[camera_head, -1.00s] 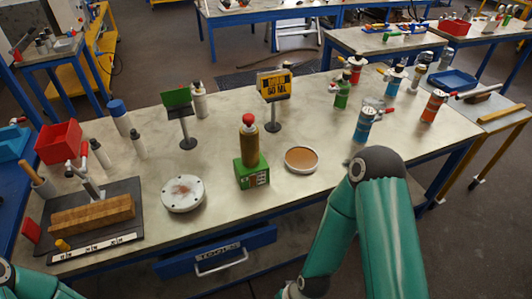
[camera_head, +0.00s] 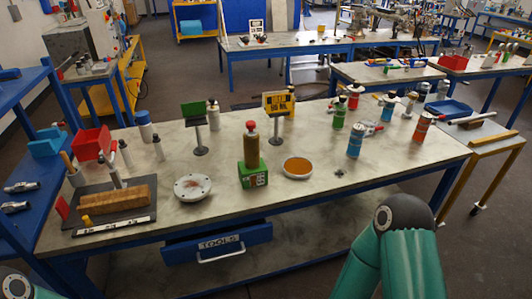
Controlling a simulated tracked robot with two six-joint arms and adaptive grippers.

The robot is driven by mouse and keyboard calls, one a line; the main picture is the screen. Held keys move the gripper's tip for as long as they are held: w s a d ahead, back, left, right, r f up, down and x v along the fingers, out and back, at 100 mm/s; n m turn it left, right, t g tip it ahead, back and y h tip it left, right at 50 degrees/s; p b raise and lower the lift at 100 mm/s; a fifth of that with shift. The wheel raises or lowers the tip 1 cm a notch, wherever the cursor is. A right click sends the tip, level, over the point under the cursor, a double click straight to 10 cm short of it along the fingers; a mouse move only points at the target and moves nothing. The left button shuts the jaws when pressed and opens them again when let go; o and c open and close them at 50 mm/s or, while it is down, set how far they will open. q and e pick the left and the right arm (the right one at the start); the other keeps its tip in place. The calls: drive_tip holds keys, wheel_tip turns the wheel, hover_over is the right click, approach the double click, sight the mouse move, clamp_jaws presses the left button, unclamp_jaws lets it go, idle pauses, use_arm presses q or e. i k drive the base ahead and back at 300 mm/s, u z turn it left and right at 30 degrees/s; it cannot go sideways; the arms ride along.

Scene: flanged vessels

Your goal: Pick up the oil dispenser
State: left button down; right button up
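A brown bottle with a red cap (camera_head: 251,150), which looks like the oil dispenser, stands upright on a green block (camera_head: 252,176) at the middle of the workbench (camera_head: 330,190). No gripper touches it. My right arm shows at the lower right, in front of the bench, but its gripper is out of the frame. Only a small part of my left arm shows at the lower left corner, and its gripper is also out of the frame.
A round flanged disc (camera_head: 193,187) and a shallow dish (camera_head: 297,167) flank the block. Two signs on stands (camera_head: 194,110) (camera_head: 278,103) rise behind. Several coloured bottles stand at right, including a blue one (camera_head: 355,141). A wooden block (camera_head: 118,197) lies at left.

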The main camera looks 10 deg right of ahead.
sight(251, 142)
drive_tip(key=z, duration=0.1)
drive_tip(key=i, duration=1)
drive_tip(key=z, duration=0.05)
